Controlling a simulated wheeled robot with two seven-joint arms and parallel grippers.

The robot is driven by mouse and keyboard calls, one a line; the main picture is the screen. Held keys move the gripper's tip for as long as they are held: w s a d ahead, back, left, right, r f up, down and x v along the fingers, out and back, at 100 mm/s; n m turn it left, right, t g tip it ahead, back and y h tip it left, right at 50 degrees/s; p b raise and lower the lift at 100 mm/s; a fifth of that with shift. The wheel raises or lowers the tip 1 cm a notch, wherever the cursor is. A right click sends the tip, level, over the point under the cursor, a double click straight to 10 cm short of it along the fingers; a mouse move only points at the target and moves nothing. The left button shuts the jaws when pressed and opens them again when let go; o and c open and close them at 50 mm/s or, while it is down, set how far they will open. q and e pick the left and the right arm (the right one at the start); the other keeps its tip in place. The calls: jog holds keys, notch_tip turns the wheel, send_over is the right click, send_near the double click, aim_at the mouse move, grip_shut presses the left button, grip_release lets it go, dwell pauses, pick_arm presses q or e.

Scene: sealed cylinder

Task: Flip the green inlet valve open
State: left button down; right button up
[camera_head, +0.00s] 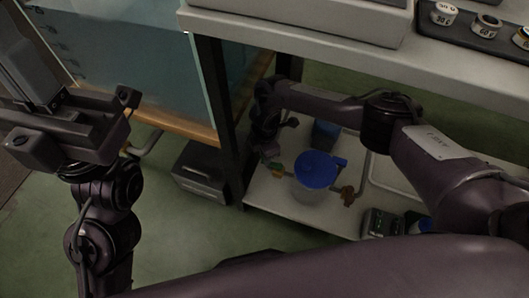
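A clear cylinder (312,188) with a blue lid (317,168) stands on the low shelf (283,203). A small green valve (275,169) sits at its left side, with an orange-brown fitting beside it. Another brown fitting (347,195) is on its right side. My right gripper (268,146) points down just above and left of the green valve. Its fingers are dark and small, so contact and opening cannot be told. My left gripper (35,65) is raised at the upper left, far from the cylinder; its finger opening is unclear.
A table (440,72) overhangs the shelf, with a dark post (226,130) left of the cylinder. A dark blue container (325,133) stands behind the cylinder. A small device (380,222) is at the front right. A grey box (200,172) is on the green floor.

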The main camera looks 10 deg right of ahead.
jog(key=shift+w+d, duration=0.1)
jog(key=shift+d, duration=0.05)
dwell(0.3)
jog(key=o, duration=1)
jog(key=shift+r, duration=0.15)
